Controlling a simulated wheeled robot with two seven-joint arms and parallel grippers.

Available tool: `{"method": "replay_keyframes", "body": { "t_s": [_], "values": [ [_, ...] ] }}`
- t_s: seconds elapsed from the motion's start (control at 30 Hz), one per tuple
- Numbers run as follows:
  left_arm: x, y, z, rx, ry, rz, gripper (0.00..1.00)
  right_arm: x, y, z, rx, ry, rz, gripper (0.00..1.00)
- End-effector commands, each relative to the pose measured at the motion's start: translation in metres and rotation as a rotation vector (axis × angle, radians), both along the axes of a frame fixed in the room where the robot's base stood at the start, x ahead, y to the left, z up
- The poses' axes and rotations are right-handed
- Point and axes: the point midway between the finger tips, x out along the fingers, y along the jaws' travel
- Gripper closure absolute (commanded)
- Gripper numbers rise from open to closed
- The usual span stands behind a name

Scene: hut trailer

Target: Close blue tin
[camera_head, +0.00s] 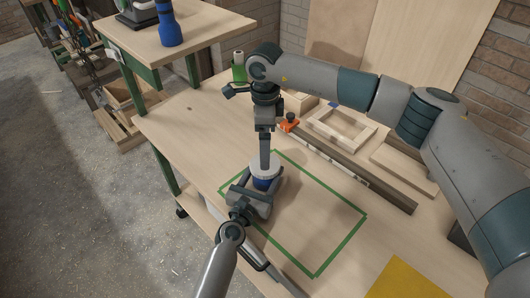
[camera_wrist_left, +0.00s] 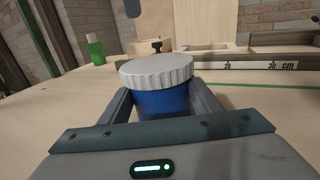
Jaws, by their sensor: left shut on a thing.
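The blue tin (camera_head: 262,184) stands upright on the table at the left of the green-taped rectangle; it fills the middle of the left wrist view (camera_wrist_left: 162,104). A white ribbed lid (camera_head: 264,170) sits on top of it, also clear in the left wrist view (camera_wrist_left: 157,68). My left gripper (camera_head: 258,190) is shut on the tin's blue body, one finger on each side. My right gripper (camera_head: 265,152) points down over the lid in the head view. The left wrist view shows a gap above the lid, with nothing touching it. Whether the right fingers are parted is hidden.
Green tape (camera_head: 340,248) marks a rectangle on the table. A long ruled bar (camera_head: 345,172), a wooden frame (camera_head: 340,127) and an orange tool (camera_head: 289,125) lie behind it. A green bottle (camera_head: 239,68) stands at the back. A yellow sheet (camera_head: 408,280) lies at the front right.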

Motion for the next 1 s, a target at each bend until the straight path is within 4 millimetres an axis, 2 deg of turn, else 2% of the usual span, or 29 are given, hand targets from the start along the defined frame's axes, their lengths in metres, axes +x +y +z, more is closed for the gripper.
{"method": "replay_keyframes", "body": {
  "t_s": [0.1, 0.3, 0.67, 0.7, 0.8, 1.0],
  "values": [
    [0.0, 0.0, 0.0, 0.0, 0.0, 0.0, 1.0, 0.0, 0.0, 0.02, -0.001, -0.002, 0.001, 0.04],
    [0.0, 0.0, 0.0, 0.0, 0.0, 0.0, 1.0, 0.0, 0.0, 0.041, -0.001, -0.001, 0.001, 0.04],
    [0.0, 0.0, 0.0, 0.0, 0.0, 0.0, 1.0, 0.0, 0.0, 0.046, -0.001, 0.0, 0.001, 0.04],
    [0.0, 0.0, 0.0, 0.0, 0.0, 0.0, 0.4, 0.0, 0.0, 0.046, -0.001, 0.0, 0.001, 0.04],
    [0.0, 0.0, 0.0, 0.0, 0.0, 0.0, 0.21, 0.0, 0.0, 0.046, -0.001, 0.0, 0.001, 0.04],
    [0.0, 0.0, 0.0, 0.0, 0.0, 0.0, 0.21, 0.0, 0.0, 0.046, -0.001, 0.0, 0.001, 0.04]
  ]
}}
